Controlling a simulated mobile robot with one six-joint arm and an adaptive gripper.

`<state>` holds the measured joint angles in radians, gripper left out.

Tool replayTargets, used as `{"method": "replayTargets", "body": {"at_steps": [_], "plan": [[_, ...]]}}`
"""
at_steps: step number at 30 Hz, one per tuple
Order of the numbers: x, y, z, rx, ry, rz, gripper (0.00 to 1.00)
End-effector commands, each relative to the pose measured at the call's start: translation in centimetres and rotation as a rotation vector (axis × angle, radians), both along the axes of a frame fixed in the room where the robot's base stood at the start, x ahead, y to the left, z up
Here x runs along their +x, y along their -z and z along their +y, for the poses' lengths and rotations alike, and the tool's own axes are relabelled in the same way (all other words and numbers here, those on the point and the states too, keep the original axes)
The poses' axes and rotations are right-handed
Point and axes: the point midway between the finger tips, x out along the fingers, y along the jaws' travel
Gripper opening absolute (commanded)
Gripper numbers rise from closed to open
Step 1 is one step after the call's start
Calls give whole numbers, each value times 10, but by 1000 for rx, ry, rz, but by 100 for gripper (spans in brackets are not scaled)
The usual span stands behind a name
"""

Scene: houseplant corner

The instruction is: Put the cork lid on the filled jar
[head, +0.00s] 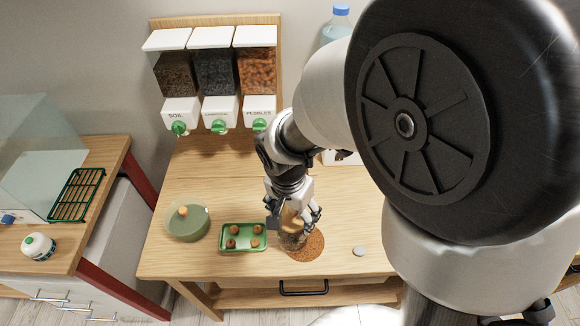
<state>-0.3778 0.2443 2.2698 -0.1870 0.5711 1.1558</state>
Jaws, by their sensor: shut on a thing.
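My gripper (294,221) points down over the workbench, shut on a tan piece that looks like the cork lid (291,216). Just below it stands the jar (291,242), small and clear with dark contents, at the left part of a round cork mat (311,250). The fingers hide much of the lid and the jar's top. I cannot tell whether the lid touches the rim.
A green tray (244,248) with several brown balls lies left of the jar. Further left is a greenish bowl (187,224) with an orange ball. A grey disc (359,251) lies at right. Dispensers (219,110) stand behind; my arm blocks the right side.

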Motion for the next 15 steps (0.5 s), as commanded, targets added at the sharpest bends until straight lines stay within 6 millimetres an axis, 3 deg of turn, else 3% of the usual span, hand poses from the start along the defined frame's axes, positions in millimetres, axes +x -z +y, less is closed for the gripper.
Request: {"method": "replayTargets", "body": {"at_steps": [2, 3, 12, 15], "plan": [[0, 0, 0, 0, 0, 0, 52], [0, 0, 0, 0, 0, 0, 71], [0, 0, 0, 0, 0, 0, 91], [0, 0, 0, 0, 0, 0, 92]]}}
